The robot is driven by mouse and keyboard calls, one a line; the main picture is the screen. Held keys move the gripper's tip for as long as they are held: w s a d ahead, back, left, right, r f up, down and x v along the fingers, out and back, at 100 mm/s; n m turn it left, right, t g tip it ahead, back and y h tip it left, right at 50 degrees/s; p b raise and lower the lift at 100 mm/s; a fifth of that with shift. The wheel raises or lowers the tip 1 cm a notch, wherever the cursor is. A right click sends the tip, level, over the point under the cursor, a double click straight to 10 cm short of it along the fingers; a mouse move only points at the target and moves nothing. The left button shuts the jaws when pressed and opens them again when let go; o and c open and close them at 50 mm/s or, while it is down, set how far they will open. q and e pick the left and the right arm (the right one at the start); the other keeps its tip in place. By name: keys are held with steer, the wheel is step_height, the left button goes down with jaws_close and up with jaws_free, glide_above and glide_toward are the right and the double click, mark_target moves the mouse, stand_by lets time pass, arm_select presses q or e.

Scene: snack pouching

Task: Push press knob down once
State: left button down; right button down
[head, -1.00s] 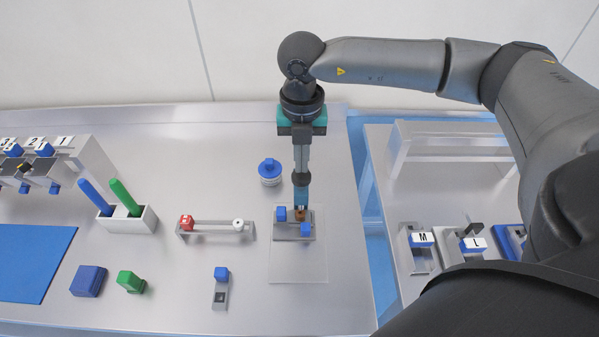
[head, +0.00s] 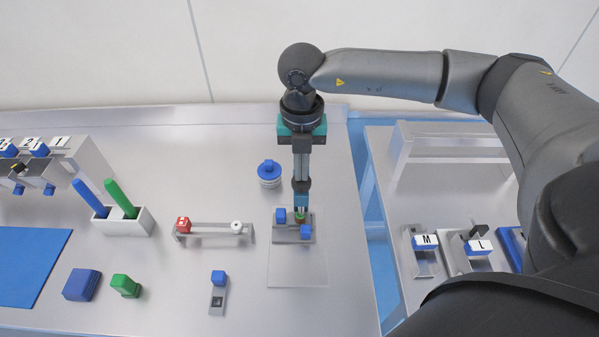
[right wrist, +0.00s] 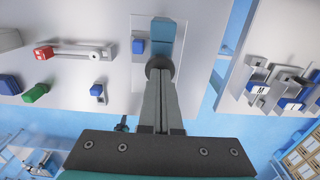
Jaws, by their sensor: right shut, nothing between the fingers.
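The press knob (head: 301,185) is a dark round cap on a blue press body (head: 301,200), which stands at the back of a small grey fixture (head: 292,235) on the table. My right gripper (head: 301,176) points straight down with its fingers together and empty, and its tips meet the top of the knob. In the right wrist view the shut fingers (right wrist: 161,80) run to the dark knob (right wrist: 159,66), partly covering it, with the blue body (right wrist: 162,40) beyond. A small green spot (head: 299,215) shows at the front of the press. My left gripper is out of view.
A grey rail with a red block (head: 183,225) lies to the left. A side table with M and L holders (head: 425,242) stands right, across a gap.

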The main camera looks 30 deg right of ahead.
step_height(320, 180, up, 7)
steer(key=p, duration=0.4)
steer(key=shift+p, duration=0.4)
stand_by(0.6)
